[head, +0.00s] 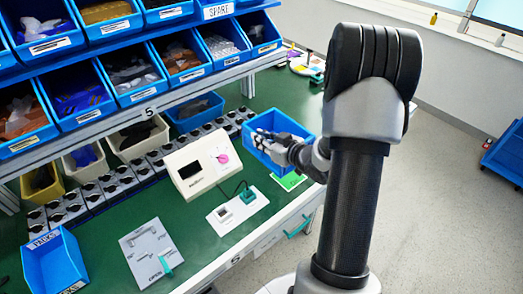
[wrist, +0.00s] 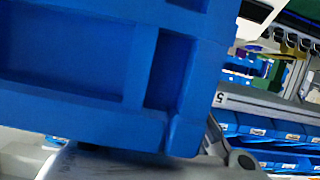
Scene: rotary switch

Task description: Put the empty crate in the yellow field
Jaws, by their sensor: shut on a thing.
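A blue crate (head: 262,160) is held in the air over the far right part of the green bench, tilted a little. My gripper (head: 284,143) is shut on it, at the wall nearest my arm. In the wrist view the crate (wrist: 65,112) fills the left and middle, close to the lens, and hides most of the fingers. The part of its inside that shows looks empty. A green field (head: 291,181) lies on the bench just below and right of the crate. I cannot make out a yellow field for certain; the crate and my arm cover part of the bench.
Another blue crate with a label (head: 55,268) stands at the near left. A white box with a pink knob (head: 222,158), a small switch base (head: 237,210) and a grey plate (head: 150,254) sit mid-bench. Racks of blue bins (head: 135,75) line the back. A round tray (head: 308,66) lies beyond.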

